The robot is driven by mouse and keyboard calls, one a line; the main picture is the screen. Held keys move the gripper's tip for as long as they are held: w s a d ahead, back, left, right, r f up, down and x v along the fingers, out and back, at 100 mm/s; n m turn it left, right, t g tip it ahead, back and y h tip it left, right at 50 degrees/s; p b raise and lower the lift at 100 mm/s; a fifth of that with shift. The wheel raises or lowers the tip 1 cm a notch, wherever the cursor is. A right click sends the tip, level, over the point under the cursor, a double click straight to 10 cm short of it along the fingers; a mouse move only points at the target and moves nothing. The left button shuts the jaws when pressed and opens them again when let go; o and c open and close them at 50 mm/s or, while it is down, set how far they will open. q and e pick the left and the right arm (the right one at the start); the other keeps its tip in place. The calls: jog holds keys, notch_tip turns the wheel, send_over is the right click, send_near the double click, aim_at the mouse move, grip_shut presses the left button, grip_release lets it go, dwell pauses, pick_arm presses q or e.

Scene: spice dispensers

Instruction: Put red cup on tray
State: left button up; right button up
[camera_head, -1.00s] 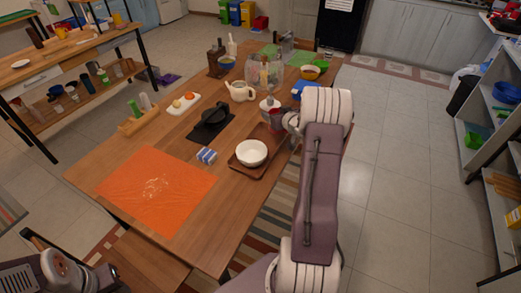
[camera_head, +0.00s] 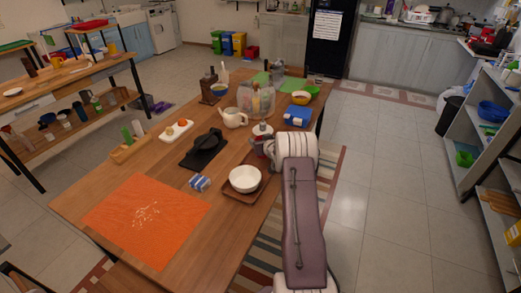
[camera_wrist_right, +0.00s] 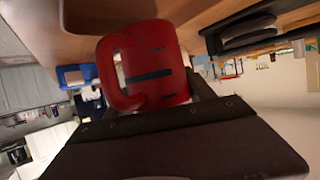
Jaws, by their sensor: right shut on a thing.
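The red cup (camera_wrist_right: 160,62) fills the middle of the right wrist view, with its handle to the left. My right gripper (camera_head: 266,149) is shut on the cup, at the far end of the tray; in the head view it and my wrist hide most of the cup. The brown tray (camera_head: 231,194) lies along the table's right side with a white bowl (camera_head: 245,179) on its near part. I cannot tell whether the cup touches the tray. My left gripper is out of view.
A blue and white packet (camera_head: 200,183) lies left of the tray. A black pan (camera_head: 207,142) on a dark mat, a white teapot (camera_head: 234,118) and a blue box (camera_head: 297,115) stand farther back. An orange mat (camera_head: 147,218) covers the near left of the table.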

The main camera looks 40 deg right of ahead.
jog(key=shift+f+b, duration=0.3)
jog(key=shift+f, duration=1.65)
jog(key=shift+f, duration=0.15)
jog(key=o, duration=1.6)
